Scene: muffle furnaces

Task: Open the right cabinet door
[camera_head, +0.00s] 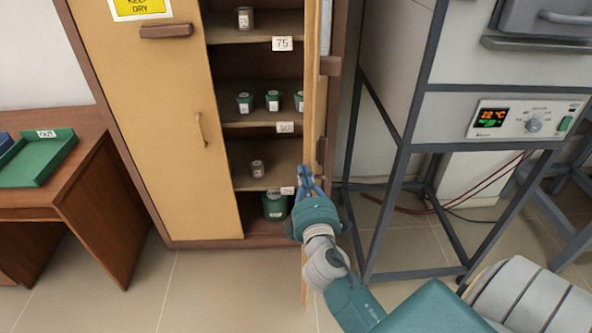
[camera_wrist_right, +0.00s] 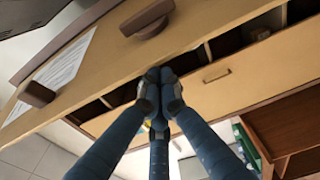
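The wooden cabinet's right door (camera_head: 313,85) stands swung open and shows nearly edge-on in the head view. Its outer face (camera_wrist_right: 110,60), with brown blocks and a paper sheet, shows in the right wrist view. My right gripper (camera_head: 306,178) is at this door's lower part. In the wrist view its fingertips (camera_wrist_right: 160,80) are drawn together at the door's edge. I cannot tell whether they pinch it. The left door (camera_head: 165,120) is closed, with a slim handle (camera_head: 201,130). My left gripper is out of view.
Cabinet shelves (camera_head: 262,123) hold several small green jars. A blue-grey furnace stand (camera_head: 402,160) is close right of the open door. A wooden desk (camera_head: 85,190) with a green tray (camera_head: 40,165) is at the left. The floor in front of the cabinet is clear.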

